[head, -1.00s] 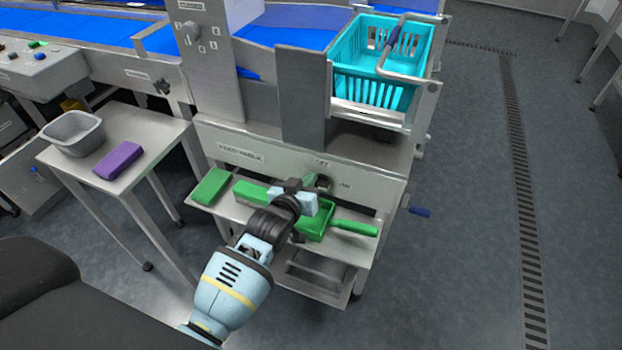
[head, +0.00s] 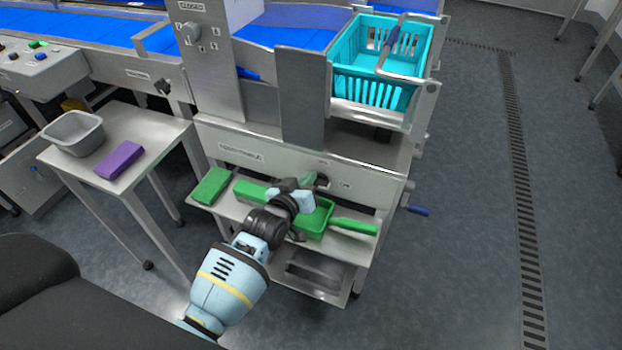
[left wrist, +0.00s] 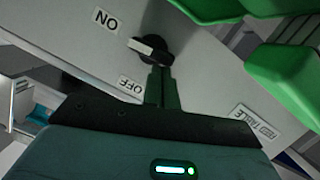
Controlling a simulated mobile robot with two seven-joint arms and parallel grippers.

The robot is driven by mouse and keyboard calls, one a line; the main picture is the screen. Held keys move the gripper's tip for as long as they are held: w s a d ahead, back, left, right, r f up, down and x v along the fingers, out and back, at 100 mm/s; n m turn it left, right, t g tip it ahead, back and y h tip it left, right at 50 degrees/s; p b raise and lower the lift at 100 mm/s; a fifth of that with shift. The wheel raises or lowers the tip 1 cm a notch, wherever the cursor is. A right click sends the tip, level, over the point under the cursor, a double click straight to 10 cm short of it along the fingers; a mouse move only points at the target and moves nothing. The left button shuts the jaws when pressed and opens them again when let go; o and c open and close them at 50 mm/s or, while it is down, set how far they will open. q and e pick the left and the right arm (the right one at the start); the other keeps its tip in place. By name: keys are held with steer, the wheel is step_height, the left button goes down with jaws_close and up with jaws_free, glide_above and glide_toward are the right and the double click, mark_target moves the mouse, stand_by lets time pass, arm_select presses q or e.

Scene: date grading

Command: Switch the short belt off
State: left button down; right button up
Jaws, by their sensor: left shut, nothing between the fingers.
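The belt switch is a black rotary knob with a grey bar (left wrist: 147,47) in the left wrist view. Its bar points between the ON label (left wrist: 105,20) and the OFF label (left wrist: 130,85), looking nearer to ON. The knob (head: 323,181) also shows small on the front of the feed table housing (head: 240,145) in the head view. My left gripper (left wrist: 160,75) is shut and empty, its fingertips right at the knob's OFF side; I cannot tell whether they touch. The gripper shows in the head view (head: 310,180) too. My right gripper is not in view.
Below the switch, a shelf holds a green block (head: 211,186), a green brush (head: 250,190) and a green scoop (head: 353,227). A cyan basket (head: 375,85) sits above. A side table (head: 165,135) at left holds a grey tub (head: 73,133) and purple block (head: 119,160).

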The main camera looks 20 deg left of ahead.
arm_select(q)
steer(key=shift+f, duration=0.1)
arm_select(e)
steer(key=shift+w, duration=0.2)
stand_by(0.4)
arm_select(q)
steer(key=shift+f+n, duration=0.1)
steer(key=shift+n, duration=0.3)
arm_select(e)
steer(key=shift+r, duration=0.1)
arm_select(q)
steer(key=shift+a+f+n+h, duration=0.2)
steer(key=shift+n+h, duration=0.3)
steer(key=shift+n, duration=0.3)
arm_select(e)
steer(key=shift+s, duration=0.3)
arm_select(q)
steer(key=shift+f+n, duration=0.1)
steer(key=shift+n, duration=0.2)
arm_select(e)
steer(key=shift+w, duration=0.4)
arm_select(q)
steer(key=shift+a, duration=0.1)
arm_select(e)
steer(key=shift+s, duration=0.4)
arm_select(q)
steer(key=shift+f, duration=0.1)
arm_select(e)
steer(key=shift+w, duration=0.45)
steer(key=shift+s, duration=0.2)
